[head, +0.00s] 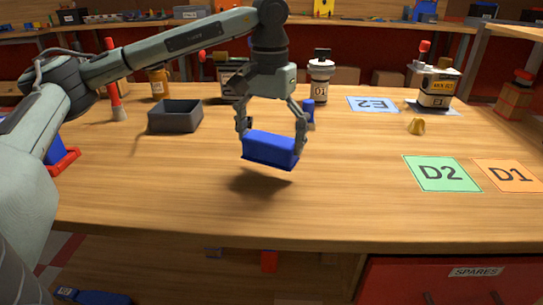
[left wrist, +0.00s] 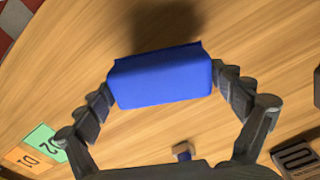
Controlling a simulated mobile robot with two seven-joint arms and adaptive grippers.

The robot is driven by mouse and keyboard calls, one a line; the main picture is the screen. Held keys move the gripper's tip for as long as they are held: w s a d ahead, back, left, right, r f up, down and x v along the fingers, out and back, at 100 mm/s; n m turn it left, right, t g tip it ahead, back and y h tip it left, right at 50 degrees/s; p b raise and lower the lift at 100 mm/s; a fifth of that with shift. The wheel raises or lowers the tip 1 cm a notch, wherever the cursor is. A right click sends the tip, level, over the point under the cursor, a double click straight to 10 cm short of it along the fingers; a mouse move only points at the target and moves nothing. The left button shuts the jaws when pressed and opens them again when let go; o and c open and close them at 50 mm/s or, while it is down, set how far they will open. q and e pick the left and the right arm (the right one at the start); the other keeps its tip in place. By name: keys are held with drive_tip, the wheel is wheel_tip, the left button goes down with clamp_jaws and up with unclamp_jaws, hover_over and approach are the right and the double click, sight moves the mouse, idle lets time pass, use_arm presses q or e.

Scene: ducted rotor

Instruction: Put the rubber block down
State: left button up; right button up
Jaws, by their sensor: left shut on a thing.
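The blue rubber block (head: 270,151) is held in the air above the wooden table, with its shadow on the wood below it. My left gripper (head: 272,134) is shut on the block, one finger at each end. In the left wrist view the block (left wrist: 160,82) sits between the two fingers (left wrist: 162,92), slightly tilted. My right gripper is not in view.
The wooden table (head: 330,215) is bare under and in front of the block. A dark grey open box (head: 175,116) stands to the left. A green D2 mat (head: 442,173) and an orange D1 mat (head: 512,176) lie at the right. Behind are a small blue object (head: 308,110), a white bottle (head: 320,78) and a blue mat (head: 373,104).

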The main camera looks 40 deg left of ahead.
sight(271, 159)
use_arm(q)
wheel_tip(271, 159, down, 4)
drive_tip(key=shift+w+d+r, duration=0.1)
drive_tip(key=shift+f, duration=0.2)
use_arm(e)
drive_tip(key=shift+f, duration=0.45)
use_arm(q)
drive_tip(key=shift+f, duration=0.1)
